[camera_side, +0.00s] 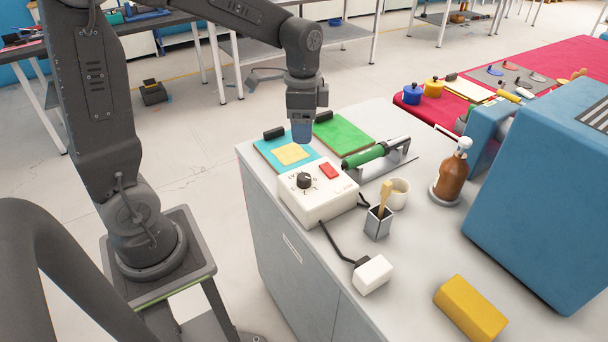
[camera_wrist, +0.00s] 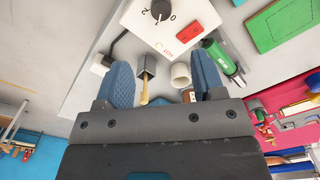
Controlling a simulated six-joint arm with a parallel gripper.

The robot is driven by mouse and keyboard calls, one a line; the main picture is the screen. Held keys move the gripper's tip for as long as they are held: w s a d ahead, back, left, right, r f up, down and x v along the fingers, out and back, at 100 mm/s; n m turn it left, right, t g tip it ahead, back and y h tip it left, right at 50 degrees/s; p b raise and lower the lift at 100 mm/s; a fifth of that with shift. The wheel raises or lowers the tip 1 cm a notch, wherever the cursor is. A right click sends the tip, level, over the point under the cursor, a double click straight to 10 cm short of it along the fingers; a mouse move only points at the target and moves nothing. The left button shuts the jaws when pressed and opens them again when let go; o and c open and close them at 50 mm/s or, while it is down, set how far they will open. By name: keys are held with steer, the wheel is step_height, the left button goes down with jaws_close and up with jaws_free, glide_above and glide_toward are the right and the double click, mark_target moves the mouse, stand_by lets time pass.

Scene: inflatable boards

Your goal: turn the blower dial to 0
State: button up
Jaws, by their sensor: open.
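The white blower box (camera_side: 325,210) stands near the counter's left edge, with a black round dial (camera_side: 304,181) and a red switch (camera_side: 329,171) on top. In the wrist view the dial (camera_wrist: 160,9) is at the top edge, beyond my fingertips, with a printed 0 and 2 beside it; its exact setting is too small to tell. My gripper (camera_side: 301,138) points down above and behind the box, over the blue board, apart from the dial. In the wrist view my gripper (camera_wrist: 163,62) has its two blue fingers spread with nothing held.
Behind the box lie a blue board (camera_side: 270,148) with a yellow patch and a green board (camera_side: 345,133). To the right are a green-handled tool (camera_side: 366,156), a cream cup (camera_side: 398,194) and a metal holder (camera_side: 378,225) with a wooden stick. A cable runs to a white block (camera_side: 372,275).

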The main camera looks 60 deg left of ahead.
mark_target(304, 176)
step_height(304, 176, down, 14)
steer(key=shift+w+a+f, duration=0.1)
steer(key=shift+w, duration=0.05)
stand_by(0.4)
steer(key=shift+c, duration=0.3)
steer(key=c, duration=0.9)
steer(key=shift+o, duration=0.2)
steer(key=shift+n, duration=0.3)
steer(key=n, duration=1.1)
